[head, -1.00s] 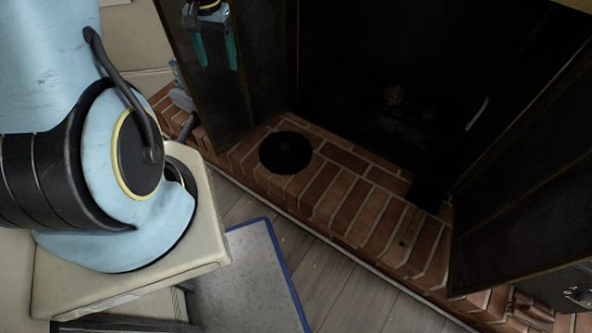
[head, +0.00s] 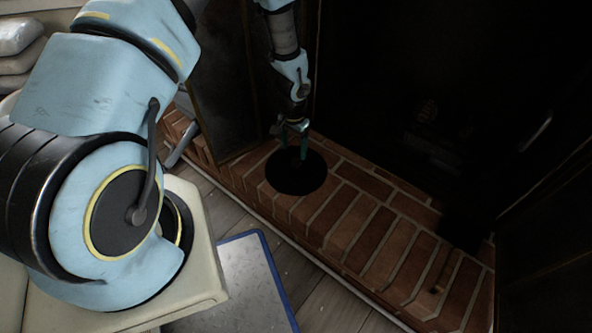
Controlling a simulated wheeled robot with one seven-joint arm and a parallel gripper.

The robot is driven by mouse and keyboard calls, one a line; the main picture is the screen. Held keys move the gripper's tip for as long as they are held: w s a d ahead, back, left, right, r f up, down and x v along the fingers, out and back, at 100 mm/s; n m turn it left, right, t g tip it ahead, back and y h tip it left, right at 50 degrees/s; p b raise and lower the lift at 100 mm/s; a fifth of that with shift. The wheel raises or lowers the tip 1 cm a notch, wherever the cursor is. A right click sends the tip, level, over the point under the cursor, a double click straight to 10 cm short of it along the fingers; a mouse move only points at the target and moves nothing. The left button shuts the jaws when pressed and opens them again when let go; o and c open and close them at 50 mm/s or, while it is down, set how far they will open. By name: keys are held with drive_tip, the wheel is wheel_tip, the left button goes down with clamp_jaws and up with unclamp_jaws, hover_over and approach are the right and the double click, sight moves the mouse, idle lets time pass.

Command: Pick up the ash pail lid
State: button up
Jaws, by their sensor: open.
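The ash pail lid is a flat black disc (head: 297,182) lying on the brick hearth in the head view, with a small knob faintly visible near its middle. My gripper (head: 293,156) points down over the lid's far part, with its teal fingers apart close to the knob. I cannot tell whether the fingertips touch the lid or stand on both sides of the knob.
The brick hearth (head: 352,225) runs toward the lower right and is mostly bare. A dark fireplace door panel (head: 222,105) stands behind the lid at the left. The firebox is very dark. A blue-edged grey mat (head: 235,285) lies on the wooden floor in front.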

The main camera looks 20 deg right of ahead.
sight(296, 161)
drive_tip(key=shift+s+d+f+b, duration=0.1)
drive_tip(key=shift+f+b, duration=0.15)
drive_tip(key=shift+f, duration=0.9)
drive_tip(key=shift+d+f+b, duration=0.15)
drive_tip(key=shift+f+b, duration=0.05)
drive_tip(key=shift+f, duration=0.95)
drive_tip(key=shift+s+d+f+b, duration=0.1)
drive_tip(key=shift+f+b, duration=0.15)
drive_tip(key=shift+f, duration=0.9)
drive_tip(key=shift+c, duration=0.2)
clamp_jaws()
